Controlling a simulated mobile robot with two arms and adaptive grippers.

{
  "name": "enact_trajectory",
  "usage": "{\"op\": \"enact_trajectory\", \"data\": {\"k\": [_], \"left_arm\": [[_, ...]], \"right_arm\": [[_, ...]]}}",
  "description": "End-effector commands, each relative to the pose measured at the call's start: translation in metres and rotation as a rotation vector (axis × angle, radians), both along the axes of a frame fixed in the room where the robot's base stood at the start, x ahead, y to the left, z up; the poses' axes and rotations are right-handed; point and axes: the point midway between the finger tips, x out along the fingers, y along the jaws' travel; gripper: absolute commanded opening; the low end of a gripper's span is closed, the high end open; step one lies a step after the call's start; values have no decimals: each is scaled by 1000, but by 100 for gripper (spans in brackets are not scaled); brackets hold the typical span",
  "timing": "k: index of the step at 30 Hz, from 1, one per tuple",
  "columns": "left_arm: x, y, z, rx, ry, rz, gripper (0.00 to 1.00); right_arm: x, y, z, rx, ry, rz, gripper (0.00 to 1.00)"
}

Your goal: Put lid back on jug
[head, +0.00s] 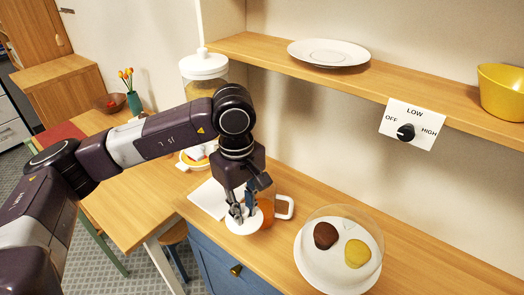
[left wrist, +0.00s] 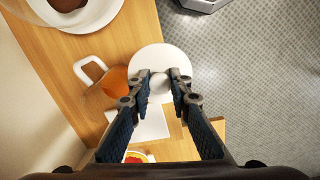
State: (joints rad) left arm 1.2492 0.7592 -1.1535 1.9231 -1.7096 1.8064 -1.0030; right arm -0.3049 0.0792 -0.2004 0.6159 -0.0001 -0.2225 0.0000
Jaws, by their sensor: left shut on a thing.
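My left gripper (head: 240,215) is shut on the knob of a round white lid (head: 243,226). In the left wrist view my left gripper (left wrist: 161,84) grips the knob, with the lid (left wrist: 160,60) spread flat beyond the fingertips. The jug (head: 267,210) has orange contents and a white handle and stands on the counter behind the gripper. In the left wrist view the jug (left wrist: 117,80) is left of the lid, which partly covers it. The lid is beside the jug, near the counter's front edge. My right gripper is not in view.
A clear dome covers a white plate (head: 312,268) with a brown and a yellow item, right of the jug. A white sheet (head: 208,198) lies left of it. A white-lidded canister (head: 204,66) stands behind my arm. A shelf (head: 272,56) overhangs the back.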

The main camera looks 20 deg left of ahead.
Motion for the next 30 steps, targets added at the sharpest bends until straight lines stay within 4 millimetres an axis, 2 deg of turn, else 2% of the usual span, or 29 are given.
{"op": "enact_trajectory", "data": {"k": [3, 6, 8, 14, 18, 24, 30], "left_arm": [[24, -3, 12, -3, 6, 291, 0], [42, -5, 18, -3, 14, 536, 0], [53, -6, 22, -2, 16, 681, 0], [87, -7, 34, 4, 24, 1170, 0], [107, -6, 41, 7, 24, 1483, 0], [125, -4, 46, 11, 21, 1787, 0], [131, -3, 46, 12, 18, 1893, 0]], "right_arm": [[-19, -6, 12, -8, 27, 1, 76], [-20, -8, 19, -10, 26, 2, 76], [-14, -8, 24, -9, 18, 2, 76], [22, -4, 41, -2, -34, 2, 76], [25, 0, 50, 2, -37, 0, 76], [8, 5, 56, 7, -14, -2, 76], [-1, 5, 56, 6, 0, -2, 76]]}}
